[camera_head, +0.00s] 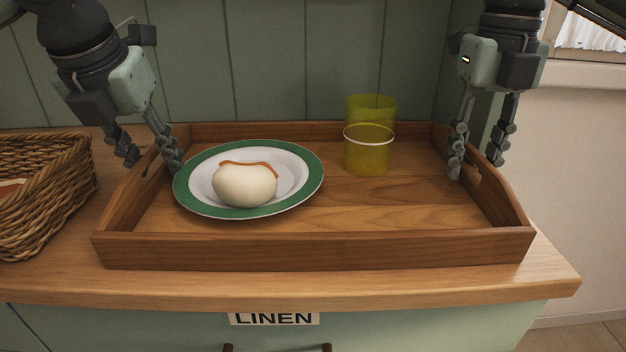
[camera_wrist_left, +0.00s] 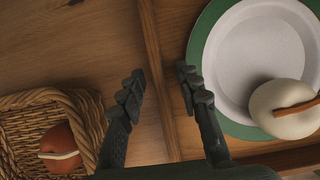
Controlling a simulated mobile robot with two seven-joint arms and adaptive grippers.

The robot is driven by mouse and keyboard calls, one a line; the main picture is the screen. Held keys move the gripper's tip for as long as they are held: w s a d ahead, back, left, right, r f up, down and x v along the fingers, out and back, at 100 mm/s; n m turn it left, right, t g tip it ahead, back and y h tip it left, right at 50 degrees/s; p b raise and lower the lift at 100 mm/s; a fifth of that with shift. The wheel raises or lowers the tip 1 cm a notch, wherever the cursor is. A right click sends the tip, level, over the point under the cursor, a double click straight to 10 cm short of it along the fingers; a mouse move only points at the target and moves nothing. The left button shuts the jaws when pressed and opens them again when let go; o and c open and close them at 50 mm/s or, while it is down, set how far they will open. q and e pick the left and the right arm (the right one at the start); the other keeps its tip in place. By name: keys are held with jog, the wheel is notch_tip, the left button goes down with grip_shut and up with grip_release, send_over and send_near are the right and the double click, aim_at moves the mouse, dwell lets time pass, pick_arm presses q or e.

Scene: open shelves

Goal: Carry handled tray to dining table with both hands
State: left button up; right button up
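My left gripper (camera_head: 152,161) is open, with one finger on each side of the tray's left wall. The left wrist view shows that wall (camera_wrist_left: 153,50) between the two separated fingertips (camera_wrist_left: 163,92). My right gripper (camera_head: 476,163) is open over the right wall, one finger inside and one outside. Contact at either wall is unclear.
A wicker basket (camera_head: 72,190) stands close to the tray's left; the left wrist view shows a reddish-brown filled item (camera_wrist_left: 60,146) in it. A green panelled wall (camera_head: 270,60) is behind the tray. The counter's front edge (camera_head: 320,289) is just before it.

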pick_arm(q)
grip_shut()
pick_arm(e)
grip_shut()
pick_arm(q)
jog(key=shift+r, duration=0.1)
pick_arm(e)
jog(key=shift+r, duration=0.1)
